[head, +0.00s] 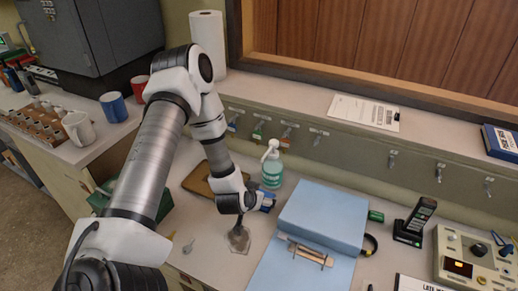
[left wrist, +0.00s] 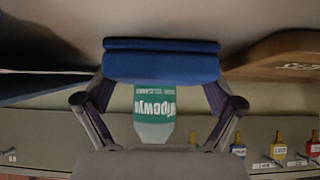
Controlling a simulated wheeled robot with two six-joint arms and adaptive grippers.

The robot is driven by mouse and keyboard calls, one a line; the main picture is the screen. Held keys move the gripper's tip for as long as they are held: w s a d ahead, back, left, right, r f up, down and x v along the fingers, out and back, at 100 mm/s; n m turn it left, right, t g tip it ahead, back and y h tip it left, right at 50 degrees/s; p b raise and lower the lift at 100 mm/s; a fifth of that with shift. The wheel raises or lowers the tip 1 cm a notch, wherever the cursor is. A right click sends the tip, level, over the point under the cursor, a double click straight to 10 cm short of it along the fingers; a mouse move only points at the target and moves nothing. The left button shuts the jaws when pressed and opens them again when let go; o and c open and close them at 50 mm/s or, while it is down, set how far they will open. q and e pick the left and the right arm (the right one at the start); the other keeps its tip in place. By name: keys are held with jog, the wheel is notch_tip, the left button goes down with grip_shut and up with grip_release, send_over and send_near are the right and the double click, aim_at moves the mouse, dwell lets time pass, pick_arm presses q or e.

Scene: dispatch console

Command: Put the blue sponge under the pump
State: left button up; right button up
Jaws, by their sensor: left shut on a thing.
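The blue sponge (left wrist: 160,62) is pinched between the fingers of my left gripper (left wrist: 160,88) in the left wrist view. In the head view a small part of the sponge (head: 268,206) shows at the tip of my left gripper (head: 263,200); the rest is hidden by the gripper. The pump bottle (head: 272,168) has a white pump head and a teal label, and stands upright just behind the gripper. The bottle (left wrist: 154,115) appears upside down beyond the sponge in the left wrist view. My right gripper is not in view.
A blue binder (head: 325,213) lies right of the gripper. A brown tray or board (head: 198,180) is to its left, partly behind my arm. A cordless phone (head: 414,222) and a control panel (head: 470,262) stand at the right. A paper towel roll (head: 208,42) stands on the back ledge.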

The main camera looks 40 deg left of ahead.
pick_arm(q)
jog(key=o, duration=0.7)
jog(key=shift+r, duration=0.2)
jog(key=p+v, duration=0.4)
jog(key=v, duration=0.7)
jog(key=shift+s+d+r, duration=0.1)
jog(key=shift+s+r, duration=0.15)
jog(key=shift+s, duration=0.1)
